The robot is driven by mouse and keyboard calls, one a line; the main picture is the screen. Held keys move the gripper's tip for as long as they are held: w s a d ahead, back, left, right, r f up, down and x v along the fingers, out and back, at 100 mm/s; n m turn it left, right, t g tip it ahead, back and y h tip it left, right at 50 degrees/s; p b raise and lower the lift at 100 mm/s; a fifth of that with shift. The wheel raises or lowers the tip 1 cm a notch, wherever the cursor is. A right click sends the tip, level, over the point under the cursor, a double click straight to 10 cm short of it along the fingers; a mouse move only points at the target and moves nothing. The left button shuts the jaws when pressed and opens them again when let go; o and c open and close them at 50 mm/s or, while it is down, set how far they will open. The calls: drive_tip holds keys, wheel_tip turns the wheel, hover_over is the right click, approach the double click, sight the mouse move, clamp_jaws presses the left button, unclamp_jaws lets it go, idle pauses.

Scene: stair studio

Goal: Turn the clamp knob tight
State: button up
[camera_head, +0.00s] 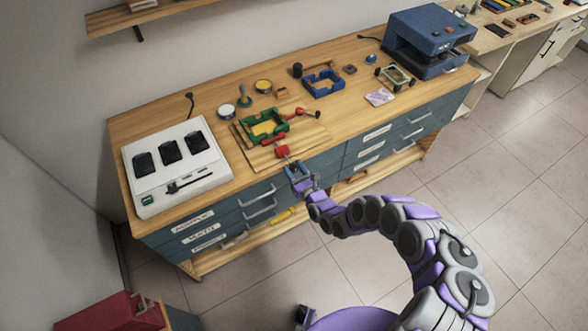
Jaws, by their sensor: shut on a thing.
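A green frame (264,123) lies on a wooden board (252,154) on the workbench. A red clamp (282,151) sits at the board's front edge, just in front of the frame. My gripper (291,163) is at the bench's front edge, right at the near end of this clamp. It is shut on the clamp knob, which is mostly hidden between the fingers. A second red clamp (301,112) with a dark knob (318,114) sits to the right of the frame, apart from my gripper.
A white charger-like unit (174,166) stands on the left of the bench (228,79). A blue frame (323,83), small pots and a blue machine (428,40) stand further right. Drawers (326,164) with handles front the bench below my gripper. The tiled floor (520,150) at right is clear.

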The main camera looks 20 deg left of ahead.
drive_tip(key=shift+f, duration=0.2)
drive_tip(key=o, duration=0.8)
drive_tip(key=shift+o, duration=1.3)
drive_tip(key=shift+r, duration=0.1)
drive_tip(key=v, duration=1.7)
drive_tip(key=shift+s+p, duration=0.2)
drive_tip(key=shift+p, duration=0.1)
